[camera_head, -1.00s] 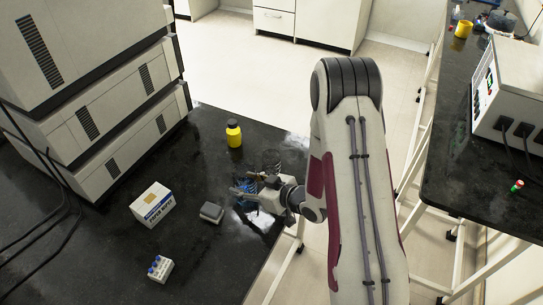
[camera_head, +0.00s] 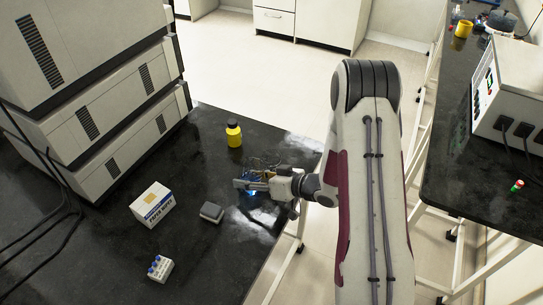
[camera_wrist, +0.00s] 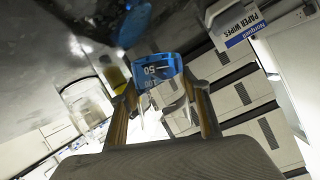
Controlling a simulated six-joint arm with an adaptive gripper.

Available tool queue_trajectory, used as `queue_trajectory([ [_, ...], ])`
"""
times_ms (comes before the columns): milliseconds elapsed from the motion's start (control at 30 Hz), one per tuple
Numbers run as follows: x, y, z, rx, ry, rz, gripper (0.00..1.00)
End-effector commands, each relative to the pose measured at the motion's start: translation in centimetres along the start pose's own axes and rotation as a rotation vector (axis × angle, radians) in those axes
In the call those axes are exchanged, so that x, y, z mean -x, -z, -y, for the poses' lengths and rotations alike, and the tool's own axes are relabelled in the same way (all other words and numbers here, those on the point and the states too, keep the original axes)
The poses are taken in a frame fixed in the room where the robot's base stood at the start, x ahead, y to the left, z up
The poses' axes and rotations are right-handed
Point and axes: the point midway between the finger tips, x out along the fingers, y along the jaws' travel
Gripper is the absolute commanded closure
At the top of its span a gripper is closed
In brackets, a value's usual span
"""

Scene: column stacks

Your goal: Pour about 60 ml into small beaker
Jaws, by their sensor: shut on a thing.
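My gripper (camera_head: 243,184) is over the black bench near its right edge. In the wrist view my gripper (camera_wrist: 161,88) is shut on a glass beaker with blue liquid (camera_wrist: 152,68). Its 50 and 100 marks read upside down there. Its tilt is hard to judge. A bit of the blue (camera_head: 252,195) shows below the jaws in the head view. A clear glass vessel (camera_wrist: 88,102), probably the small beaker, stands to the left in the wrist view, apart from the held beaker. In the head view the glass is mostly hidden around my gripper; its fill cannot be told.
A yellow bottle (camera_head: 234,133) stands behind my gripper. A grey block (camera_head: 211,212), a paper wipes box (camera_head: 152,203) and a small rack with blue caps (camera_head: 160,268) lie to the left. Stacked white instruments (camera_head: 100,110) fill the left back. Open bench lies in front.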

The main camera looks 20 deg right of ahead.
Motion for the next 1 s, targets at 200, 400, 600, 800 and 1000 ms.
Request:
queue_trajectory([
  [200,0.4,0.7,-0.8,-0.116,0.055,-0.006,0.81],
  [400,2.0,4.3,-0.2,-0.217,0.108,-0.013,0.81],
  [600,3.0,6.1,0.2,-0.334,0.161,-0.011,0.81],
  [800,3.1,6.4,0.3,-0.438,0.211,-0.013,0.81],
  [1000,3.0,6.2,0.2,-0.492,0.238,-0.015,0.81],
])
